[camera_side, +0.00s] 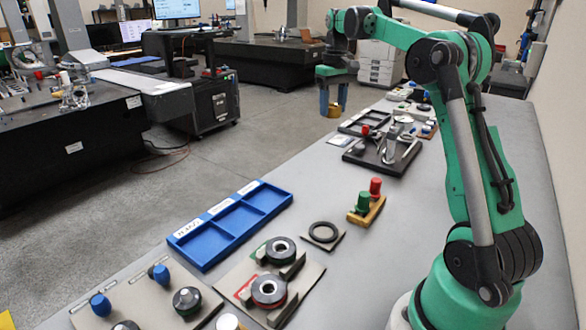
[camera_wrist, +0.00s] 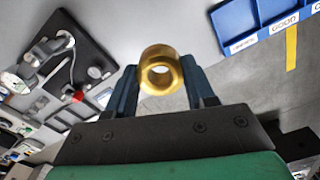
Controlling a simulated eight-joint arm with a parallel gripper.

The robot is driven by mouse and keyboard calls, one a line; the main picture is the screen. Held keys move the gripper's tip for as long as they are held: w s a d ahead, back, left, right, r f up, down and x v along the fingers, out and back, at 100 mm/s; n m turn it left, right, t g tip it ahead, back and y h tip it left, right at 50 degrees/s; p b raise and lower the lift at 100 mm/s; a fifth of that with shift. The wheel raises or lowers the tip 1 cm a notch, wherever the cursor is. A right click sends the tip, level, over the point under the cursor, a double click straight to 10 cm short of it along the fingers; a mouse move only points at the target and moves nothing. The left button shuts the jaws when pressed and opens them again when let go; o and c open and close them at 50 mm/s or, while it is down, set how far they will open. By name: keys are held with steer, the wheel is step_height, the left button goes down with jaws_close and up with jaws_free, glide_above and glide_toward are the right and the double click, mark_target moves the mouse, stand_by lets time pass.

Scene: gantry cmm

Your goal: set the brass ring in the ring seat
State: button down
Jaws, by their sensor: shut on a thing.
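The brass ring (camera_wrist: 160,70) is held between the two blue fingers of my gripper (camera_wrist: 162,82) in the wrist view, with its bore facing the camera. In the side view the ring (camera_side: 334,111) shows low between the fingers of my gripper (camera_side: 334,98), in the air near the table's far left edge. My gripper is shut on it. A dark flat ring on a square grey pad (camera_side: 323,235) lies on the table's near half; it may be the ring seat, but I cannot tell for sure. The brass ring is well above and beyond it.
A blue three-compartment tray (camera_side: 198,246) lies empty along the left edge. A wooden block (camera_side: 368,212) carries green and red knobs. Two round gauges sit on a grey board (camera_side: 228,277). A dark fixture plate (camera_side: 377,164) stands farther back.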

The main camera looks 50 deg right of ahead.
steer(key=s+a+f, duration=0.2)
steer(key=a+f, duration=0.3)
steer(key=a, duration=0.3)
glide_above(324, 233)
step_height(324, 233, down, 6)
steer(key=shift+f, duration=3.05)
steer(key=shift+f, duration=0.65)
jaws_free()
step_height(324, 233, up, 7)
